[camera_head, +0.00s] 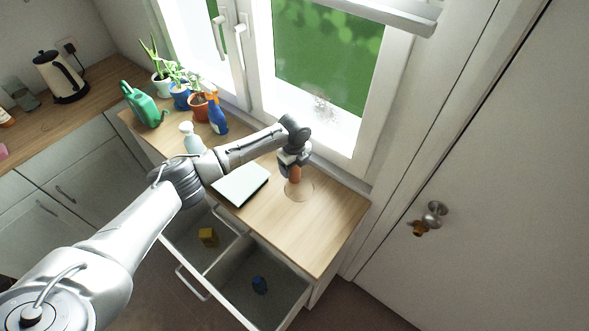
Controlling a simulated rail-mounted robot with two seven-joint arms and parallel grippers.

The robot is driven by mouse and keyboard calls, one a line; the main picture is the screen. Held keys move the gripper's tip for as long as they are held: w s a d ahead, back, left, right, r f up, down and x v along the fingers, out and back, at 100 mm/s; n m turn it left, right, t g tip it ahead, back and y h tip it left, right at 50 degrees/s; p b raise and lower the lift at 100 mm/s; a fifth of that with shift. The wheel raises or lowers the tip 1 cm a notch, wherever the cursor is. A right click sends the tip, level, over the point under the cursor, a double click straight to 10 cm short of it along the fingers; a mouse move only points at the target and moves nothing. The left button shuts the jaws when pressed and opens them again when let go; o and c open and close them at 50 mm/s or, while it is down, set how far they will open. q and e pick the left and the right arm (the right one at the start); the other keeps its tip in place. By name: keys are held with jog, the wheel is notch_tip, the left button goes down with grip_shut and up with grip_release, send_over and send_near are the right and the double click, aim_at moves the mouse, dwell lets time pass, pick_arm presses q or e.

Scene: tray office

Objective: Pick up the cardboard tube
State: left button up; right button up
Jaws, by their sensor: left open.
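The cardboard tube (294,176) shows as a short brown-orange upright piece on the wooden counter. It is just below my left gripper (294,166). My left gripper points down with its open fingers at the top of the tube, which they partly hide. Whether the fingers touch the tube cannot be told. A pale round patch or mat (303,194) lies on the counter at the tube's foot. My right gripper is not in view.
A closed white laptop or flat panel (241,184) lies left of the tube. A white bottle (191,142), blue spray bottle (217,116), potted plants and green watering can (143,106) stand farther left. The counter's right end is clear.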

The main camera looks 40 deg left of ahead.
pick_arm(q)
jog(key=c, duration=1)
jog(key=shift+r, duration=0.1)
